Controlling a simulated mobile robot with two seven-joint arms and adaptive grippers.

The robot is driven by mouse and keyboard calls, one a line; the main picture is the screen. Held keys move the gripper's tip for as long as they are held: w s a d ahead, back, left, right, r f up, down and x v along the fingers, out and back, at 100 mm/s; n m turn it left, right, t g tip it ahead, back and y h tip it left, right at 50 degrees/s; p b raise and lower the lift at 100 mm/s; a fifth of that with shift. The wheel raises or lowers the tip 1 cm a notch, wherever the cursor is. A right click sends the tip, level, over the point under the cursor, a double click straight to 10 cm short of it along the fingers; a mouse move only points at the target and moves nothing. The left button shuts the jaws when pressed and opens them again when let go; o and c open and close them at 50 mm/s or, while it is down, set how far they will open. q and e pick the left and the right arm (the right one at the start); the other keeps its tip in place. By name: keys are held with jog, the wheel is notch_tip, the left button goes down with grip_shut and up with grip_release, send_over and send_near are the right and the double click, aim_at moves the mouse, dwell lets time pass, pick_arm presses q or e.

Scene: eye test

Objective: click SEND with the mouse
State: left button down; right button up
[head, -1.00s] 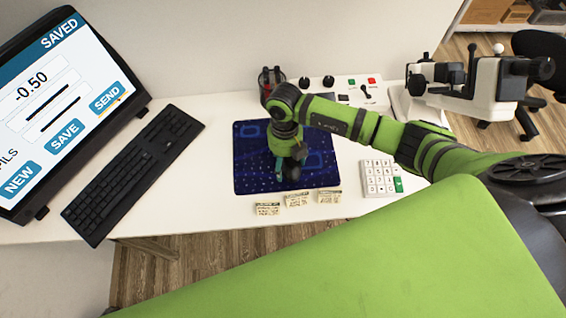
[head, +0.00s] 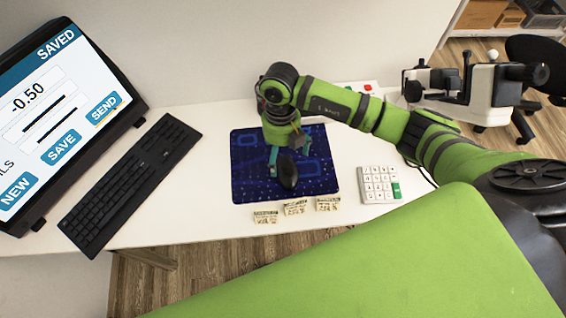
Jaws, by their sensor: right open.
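The black mouse (head: 288,174) lies on the blue patterned mouse pad (head: 322,186). My right gripper (head: 284,152) is open, with teal fingers, pointing down at the far end of the mouse. The near part of the mouse is clear of the gripper; I cannot tell whether the fingers touch it. The monitor (head: 58,98) at the left shows SAVED, -0.50 and the NEW, SAVE and SEND buttons. The SEND button (head: 103,108) is blue. I cannot make out a pointer clearly. My left gripper is not in view.
A black keyboard (head: 130,183) lies between the monitor and the pad. A white keypad (head: 378,184) is right of the pad. Several small labelled cards (head: 296,208) lie along the desk's front edge. A white and black instrument (head: 480,85) stands at the right.

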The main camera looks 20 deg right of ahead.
aim_at(282, 164)
jog(key=r, duration=0.5)
jog(key=shift+w+d+r, duration=0.1)
jog(key=shift+w, duration=0.25)
